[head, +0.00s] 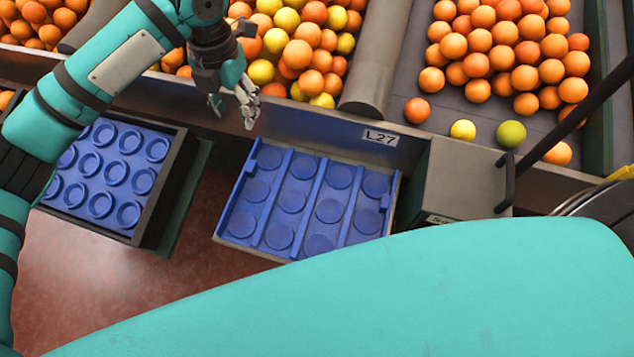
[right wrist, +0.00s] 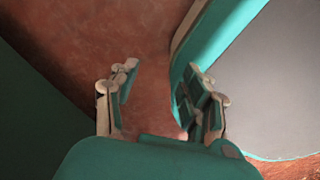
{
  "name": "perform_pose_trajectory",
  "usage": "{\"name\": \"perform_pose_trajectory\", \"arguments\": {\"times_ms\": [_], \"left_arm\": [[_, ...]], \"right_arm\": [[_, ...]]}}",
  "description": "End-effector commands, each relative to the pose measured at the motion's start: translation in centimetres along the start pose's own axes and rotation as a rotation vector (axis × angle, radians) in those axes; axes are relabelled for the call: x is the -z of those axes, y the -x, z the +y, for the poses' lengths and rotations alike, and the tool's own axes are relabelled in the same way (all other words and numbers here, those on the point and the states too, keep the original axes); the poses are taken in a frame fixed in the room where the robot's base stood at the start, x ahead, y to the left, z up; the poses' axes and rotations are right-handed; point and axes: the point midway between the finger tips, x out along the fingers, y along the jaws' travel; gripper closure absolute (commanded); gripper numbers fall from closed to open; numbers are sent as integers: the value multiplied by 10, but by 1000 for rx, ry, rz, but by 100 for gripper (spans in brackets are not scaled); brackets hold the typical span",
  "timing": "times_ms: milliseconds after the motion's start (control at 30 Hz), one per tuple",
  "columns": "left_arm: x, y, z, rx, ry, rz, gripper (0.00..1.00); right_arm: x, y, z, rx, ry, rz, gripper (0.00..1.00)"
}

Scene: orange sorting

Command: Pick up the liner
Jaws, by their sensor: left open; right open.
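A blue liner (head: 312,241) with rows of round cups lies in a shallow light-rimmed box (head: 250,250) below the L27 label. A second blue liner (head: 84,206) with ring-shaped cups sits in a dark crate (head: 168,192) at the left. My left gripper (head: 232,110) is open and empty, above and a little left of the middle liner, near the edge of the fruit bins and apart from both liners. My right gripper (right wrist: 162,85) is open and empty over reddish floor in the right wrist view. No liner shows in that view.
Bins of oranges and yellow fruit (head: 300,55) run along the back. A conveyor (head: 400,90) with oranges and a greenish fruit (head: 510,133) is at the right. A grey box (head: 462,180) with a dark handle stands right of the middle liner. Red floor lies between the crates.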

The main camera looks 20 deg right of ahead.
Motion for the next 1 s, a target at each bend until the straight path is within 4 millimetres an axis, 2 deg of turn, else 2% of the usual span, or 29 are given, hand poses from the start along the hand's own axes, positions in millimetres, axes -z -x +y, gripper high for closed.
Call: {"name": "perform_pose_trajectory", "arguments": {"times_ms": [167, 433, 600, 867, 1000], "left_arm": [[2, -31, 0, 1, 1, 6, 52], [2, -89, 0, 1, 2, 5, 52], [1, -113, 0, 1, 1, 2, 52], [5, -132, -2, 2, 1, 3, 52], [11, -154, -4, 1, 1, 4, 52]], "right_arm": [[-7, 0, -7, 8, -2, -10, 53], [-27, 2, -31, 37, -4, -39, 53], [-22, 1, -27, 32, -2, -32, 53], [-10, 2, -16, 19, -3, -13, 53], [-11, 4, -14, 17, -4, -14, 53]]}}
